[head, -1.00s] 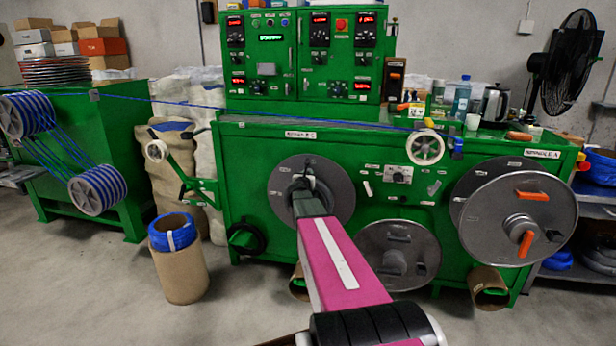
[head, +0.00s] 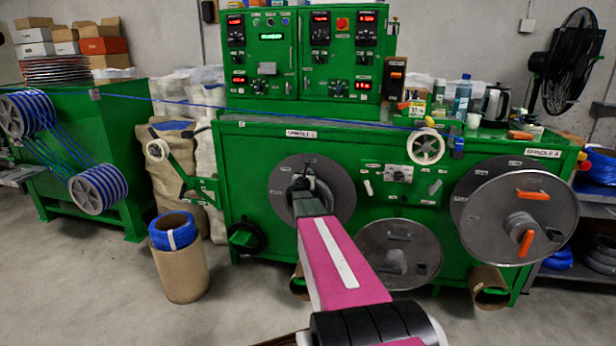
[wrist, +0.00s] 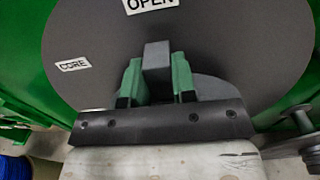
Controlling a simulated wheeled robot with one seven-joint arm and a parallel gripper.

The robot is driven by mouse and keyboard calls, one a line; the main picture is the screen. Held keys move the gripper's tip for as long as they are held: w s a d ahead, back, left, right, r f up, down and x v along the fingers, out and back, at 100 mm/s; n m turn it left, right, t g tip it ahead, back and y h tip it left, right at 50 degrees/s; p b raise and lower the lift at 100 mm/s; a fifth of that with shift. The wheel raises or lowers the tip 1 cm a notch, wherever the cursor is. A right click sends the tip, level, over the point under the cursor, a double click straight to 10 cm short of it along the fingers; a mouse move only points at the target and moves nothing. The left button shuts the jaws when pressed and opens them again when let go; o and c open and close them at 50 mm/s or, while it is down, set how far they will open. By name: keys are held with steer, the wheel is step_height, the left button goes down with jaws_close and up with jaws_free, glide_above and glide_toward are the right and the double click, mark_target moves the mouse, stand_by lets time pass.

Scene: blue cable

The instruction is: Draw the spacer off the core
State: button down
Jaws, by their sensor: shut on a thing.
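In the wrist view my gripper (wrist: 157,72) has its two green fingers closed on a small grey block, which looks like the spacer (wrist: 156,50). Behind it is a large dark disc (wrist: 90,40) with a label reading CORE and a sign reading OPEN. A lighter grey rounded part (wrist: 213,88), perhaps the core, shows partly behind the right finger; my gripper body hides its lower side. I cannot tell whether the spacer touches it. In the head view my gripper (head: 303,186) is in front of the left disc (head: 338,178) on the green machine; my arm hides the spacer there.
The green machine (head: 240,165) fills the middle. To the right of my arm are a lower grey reel (head: 425,240) and a large reel with orange handles (head: 485,225). A cardboard tube with blue cable (head: 180,275) stands on the floor at left; open floor lies in front.

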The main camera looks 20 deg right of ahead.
steer(key=shift+s, duration=0.1)
steer(key=v, duration=2.1)
steer(key=shift+a, duration=0.2)
stand_by(2.3)
stand_by(0.4)
